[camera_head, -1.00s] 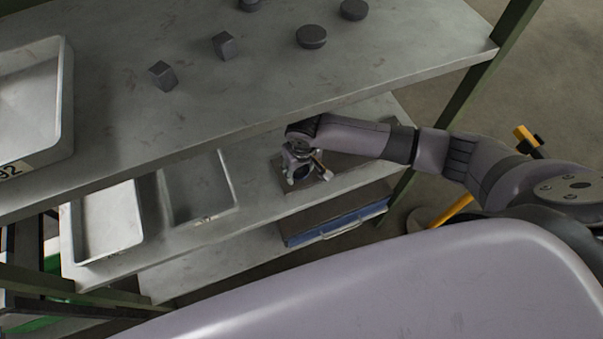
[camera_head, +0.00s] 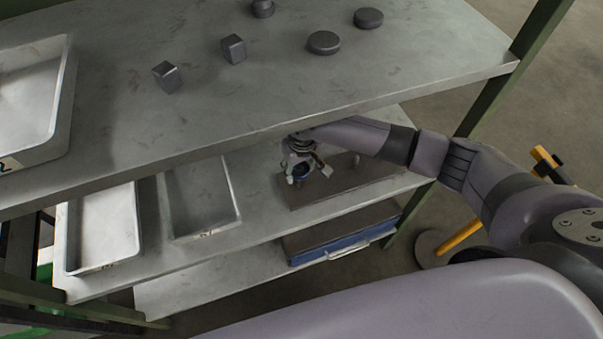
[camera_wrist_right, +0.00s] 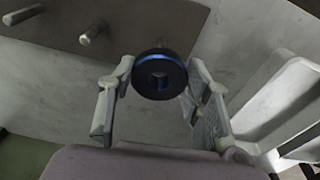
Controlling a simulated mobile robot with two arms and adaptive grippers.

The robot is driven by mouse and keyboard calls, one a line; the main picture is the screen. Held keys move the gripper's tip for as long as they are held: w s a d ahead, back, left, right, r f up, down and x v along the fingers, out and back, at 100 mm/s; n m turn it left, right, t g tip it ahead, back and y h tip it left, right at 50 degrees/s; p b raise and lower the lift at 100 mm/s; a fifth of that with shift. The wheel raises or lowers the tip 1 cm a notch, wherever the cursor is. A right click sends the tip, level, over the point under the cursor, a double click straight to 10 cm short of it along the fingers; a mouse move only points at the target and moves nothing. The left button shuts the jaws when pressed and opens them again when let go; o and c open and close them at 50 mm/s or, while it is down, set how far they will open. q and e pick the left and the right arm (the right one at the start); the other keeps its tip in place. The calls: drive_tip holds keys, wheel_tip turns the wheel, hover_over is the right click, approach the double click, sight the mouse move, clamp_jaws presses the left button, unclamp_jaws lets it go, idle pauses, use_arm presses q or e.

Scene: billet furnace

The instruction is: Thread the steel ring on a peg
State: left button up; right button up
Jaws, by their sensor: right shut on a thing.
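The steel ring (camera_wrist_right: 141,82), dark with a blue sheen, sits between the fingertips of my right gripper (camera_wrist_right: 158,76). In the head view my right gripper (camera_head: 299,174) is shut on the ring (camera_head: 302,171) over the left end of a brown peg board (camera_head: 345,183). The board lies on the middle shelf. In the right wrist view, a near peg (camera_wrist_right: 93,33) and a farther peg (camera_wrist_right: 22,14) stand bare, to the upper left of the ring. I cannot tell whether anything lies behind the ring's hole. My left gripper is out of view.
The upper shelf (camera_head: 200,110) overhangs the gripper and carries several dark blocks and discs. Two trays, a pale one (camera_head: 103,268) and a grey one (camera_head: 207,236), stand left of the board. A blue case (camera_head: 345,243) lies on the shelf below. A green post (camera_head: 505,85) stands at right.

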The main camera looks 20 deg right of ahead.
drive_tip(key=shift+w+f+b, duration=0.15)
drive_tip(key=shift+f+b, duration=0.35)
drive_tip(key=shift+f, duration=0.8)
drive_tip(key=o, duration=1.6)
drive_tip(key=shift+c, duration=0.2)
drive_tip(key=shift+f, duration=0.1)
